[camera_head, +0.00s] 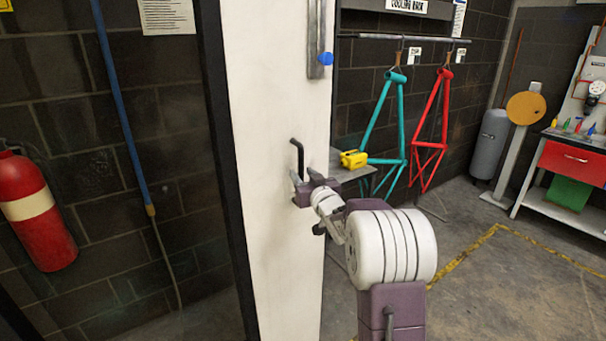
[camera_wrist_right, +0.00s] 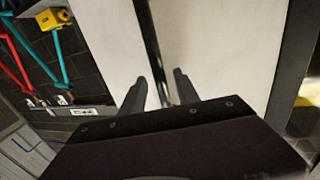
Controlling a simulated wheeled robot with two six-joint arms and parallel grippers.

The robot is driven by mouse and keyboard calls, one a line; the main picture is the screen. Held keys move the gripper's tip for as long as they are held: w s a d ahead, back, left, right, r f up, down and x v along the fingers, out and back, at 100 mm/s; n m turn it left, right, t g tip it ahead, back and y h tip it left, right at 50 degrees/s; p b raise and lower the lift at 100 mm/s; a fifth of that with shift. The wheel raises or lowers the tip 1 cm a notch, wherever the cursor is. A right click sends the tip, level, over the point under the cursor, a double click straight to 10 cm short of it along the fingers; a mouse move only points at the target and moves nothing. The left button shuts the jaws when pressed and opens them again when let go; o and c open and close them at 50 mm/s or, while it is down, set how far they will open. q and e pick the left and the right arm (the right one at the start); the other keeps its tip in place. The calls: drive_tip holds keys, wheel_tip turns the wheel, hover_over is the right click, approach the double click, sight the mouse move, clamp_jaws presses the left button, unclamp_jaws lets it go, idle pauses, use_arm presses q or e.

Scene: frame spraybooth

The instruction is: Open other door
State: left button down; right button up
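A white door panel (camera_head: 265,90) stands upright in the middle of the head view, with a dark edge along its left side. A black bar handle (camera_head: 299,158) sticks out from it. My right gripper (camera_head: 305,178) is at the lower part of this handle. In the right wrist view, the fingers of my right gripper (camera_wrist_right: 160,80) are apart, with the dark handle bar (camera_wrist_right: 152,45) between them. I see a gap beside the bar, so the fingers do not look closed on it. My left gripper is not in view.
A yellow object (camera_head: 353,159) sits on a grey shelf behind the gripper. Teal (camera_head: 385,125) and red (camera_head: 433,130) bicycle frames hang from a rack. A fire extinguisher (camera_head: 38,215) is at left. A workbench (camera_head: 570,165) stands far right. Floor (camera_head: 500,290) at right is clear.

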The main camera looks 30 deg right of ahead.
clamp_jaws()
idle(1.5)
